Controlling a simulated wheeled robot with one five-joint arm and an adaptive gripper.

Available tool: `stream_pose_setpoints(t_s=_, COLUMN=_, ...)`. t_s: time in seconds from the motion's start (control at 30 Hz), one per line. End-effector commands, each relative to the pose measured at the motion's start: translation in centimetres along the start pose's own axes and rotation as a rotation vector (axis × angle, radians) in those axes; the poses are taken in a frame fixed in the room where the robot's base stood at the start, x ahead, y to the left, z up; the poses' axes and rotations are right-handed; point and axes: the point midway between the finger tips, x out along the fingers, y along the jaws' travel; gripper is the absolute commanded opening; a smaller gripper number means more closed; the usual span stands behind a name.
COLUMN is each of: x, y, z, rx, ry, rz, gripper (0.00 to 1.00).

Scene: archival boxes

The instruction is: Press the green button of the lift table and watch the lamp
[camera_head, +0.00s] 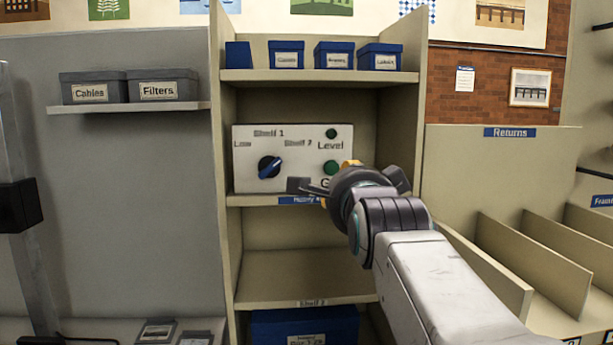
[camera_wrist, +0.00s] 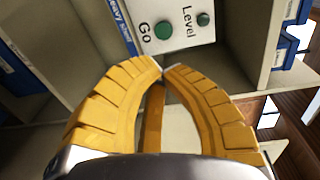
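A white control panel (camera_head: 250,150) stands on the middle shelf of the beige rack. Its green Go button (camera_head: 331,168) is at the lower right, and it also shows in the wrist view (camera_wrist: 163,30). The small round Level lamp (camera_head: 331,133) above it looks dark green; the wrist view shows it too (camera_wrist: 203,19). A blue knob (camera_head: 269,167) sits at the panel's left, its bar slanting up to the right. My gripper (camera_wrist: 164,68) has its yellow fingertips together with nothing between them. In the wrist view the tips appear apart from the button. My wrist covers the panel's lower right corner.
Blue boxes (camera_head: 334,55) stand on the top shelf and another blue box (camera_head: 300,327) below. Grey boxes labelled Cables (camera_head: 92,87) and Filters (camera_head: 162,85) sit on a left wall shelf. Returns dividers (camera_head: 535,262) are at the right. The shelf under the panel is empty.

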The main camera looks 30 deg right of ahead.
Motion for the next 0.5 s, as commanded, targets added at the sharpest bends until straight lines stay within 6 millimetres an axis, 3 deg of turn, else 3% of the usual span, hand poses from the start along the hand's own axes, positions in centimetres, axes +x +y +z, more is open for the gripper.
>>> stream_pose_setpoints(t_s=0.27, x=0.5, y=0.1, z=0.0, rx=-0.002, ry=0.0, rz=0.003, gripper=0.0)
stream_pose_setpoints(t_s=0.5, x=3.3, y=0.4, z=0.0, rx=-0.002, ry=-0.001, rz=0.005, gripper=0.0)
